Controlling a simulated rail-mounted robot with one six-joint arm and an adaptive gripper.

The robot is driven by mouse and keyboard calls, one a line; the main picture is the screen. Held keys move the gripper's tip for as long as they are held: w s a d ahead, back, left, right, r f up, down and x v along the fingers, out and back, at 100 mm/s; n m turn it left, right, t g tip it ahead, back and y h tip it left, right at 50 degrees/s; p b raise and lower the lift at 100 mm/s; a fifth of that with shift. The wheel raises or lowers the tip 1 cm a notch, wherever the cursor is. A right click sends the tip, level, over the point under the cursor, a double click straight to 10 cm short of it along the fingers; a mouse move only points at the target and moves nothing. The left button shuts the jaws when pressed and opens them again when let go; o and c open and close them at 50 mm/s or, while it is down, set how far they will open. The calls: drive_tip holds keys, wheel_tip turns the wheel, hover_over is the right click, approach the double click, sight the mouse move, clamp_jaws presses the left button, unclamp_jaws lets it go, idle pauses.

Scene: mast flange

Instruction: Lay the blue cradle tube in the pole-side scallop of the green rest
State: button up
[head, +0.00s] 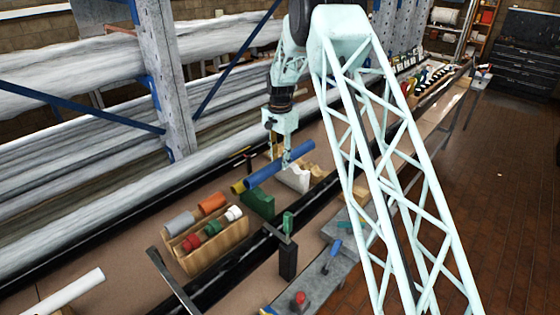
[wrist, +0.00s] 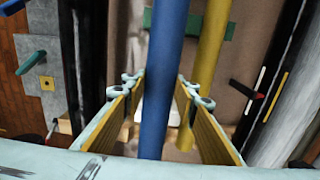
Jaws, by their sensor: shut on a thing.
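The blue cradle tube (head: 268,172) is held by my gripper (head: 286,158) and slants across the head view. In the wrist view the blue tube (wrist: 162,75) runs between the two fingers (wrist: 158,95). The green rest (head: 258,204) stands on the bench below the tube's near end. In the wrist view the green rest (wrist: 189,24) lies beneath the tube, which crosses over its left part. A yellow tube (wrist: 211,50) crosses its right part, beside the blue tube. I cannot tell the height of the blue tube above the rest, and the scallops are hidden.
A white rest (head: 294,180) stands farther along the bench. A wooden box (head: 210,247) with coloured cylinders stands at the near left. A black post with a green top (head: 287,255) stands in front of the green rest. A long black pole (head: 235,272) runs along the bench.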

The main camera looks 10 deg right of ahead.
wheel_tip(320, 180, down, 9)
drive_tip(key=b, duration=0.4)
idle(1.2)
drive_tip(key=shift+f, duration=0.1)
idle(0.3)
drive_tip(key=o, duration=1.1)
drive_tip(key=shift+o, duration=0.2)
drive_tip(key=shift+r, duration=6)
